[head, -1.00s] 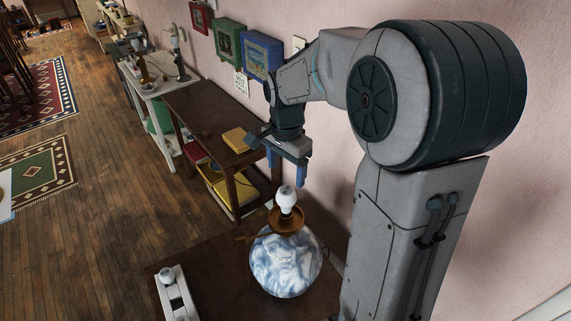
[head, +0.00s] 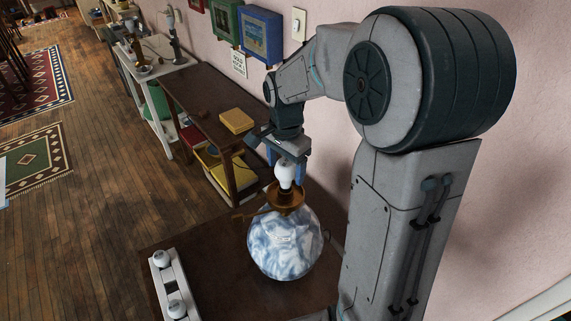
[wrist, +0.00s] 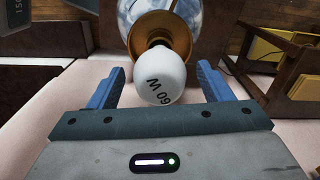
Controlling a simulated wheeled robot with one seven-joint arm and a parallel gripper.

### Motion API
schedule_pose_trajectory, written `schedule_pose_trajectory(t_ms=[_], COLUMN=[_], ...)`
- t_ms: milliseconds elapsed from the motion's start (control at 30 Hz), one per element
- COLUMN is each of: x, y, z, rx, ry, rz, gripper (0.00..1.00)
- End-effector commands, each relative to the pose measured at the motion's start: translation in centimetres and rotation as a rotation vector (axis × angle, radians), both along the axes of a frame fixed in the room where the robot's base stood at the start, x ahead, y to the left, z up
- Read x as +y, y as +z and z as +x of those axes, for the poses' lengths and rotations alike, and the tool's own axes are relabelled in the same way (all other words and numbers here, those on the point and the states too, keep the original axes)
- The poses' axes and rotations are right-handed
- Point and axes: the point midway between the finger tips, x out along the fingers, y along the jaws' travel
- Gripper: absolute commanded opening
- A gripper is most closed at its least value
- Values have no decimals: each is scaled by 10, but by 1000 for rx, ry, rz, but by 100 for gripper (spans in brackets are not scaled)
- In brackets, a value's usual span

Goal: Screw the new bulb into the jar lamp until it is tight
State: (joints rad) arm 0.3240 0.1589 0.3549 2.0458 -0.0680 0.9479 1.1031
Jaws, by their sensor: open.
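The jar lamp (head: 284,247) is a round blue-and-white marbled jar with a brass collar (head: 284,195), standing on a dark table. A white bulb (head: 285,176) stands upright in the collar; how tightly it sits cannot be seen. My gripper (head: 286,162) is above the lamp. Its blue fingers (wrist: 161,72) are open on either side of the bulb, with a visible gap on both sides.
A white holder (head: 172,284) with two bulbs is at the dark table's (head: 215,250) left. A brown side table (head: 205,115) with a yellow box (head: 236,121) stands behind. The pink wall (head: 325,160) is close on the right.

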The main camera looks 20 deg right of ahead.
Motion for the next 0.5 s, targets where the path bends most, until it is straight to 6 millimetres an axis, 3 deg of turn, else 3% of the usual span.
schedule_pose_trajectory(t_ms=[33,200,267,500], x=[0,0,0,1], y=[0,0,0,-3], z=[0,0,0,0], rx=[0,0,0,-2], ry=[0,0,0,-180], rz=[0,0,0,0], gripper=[67,20,12,12])
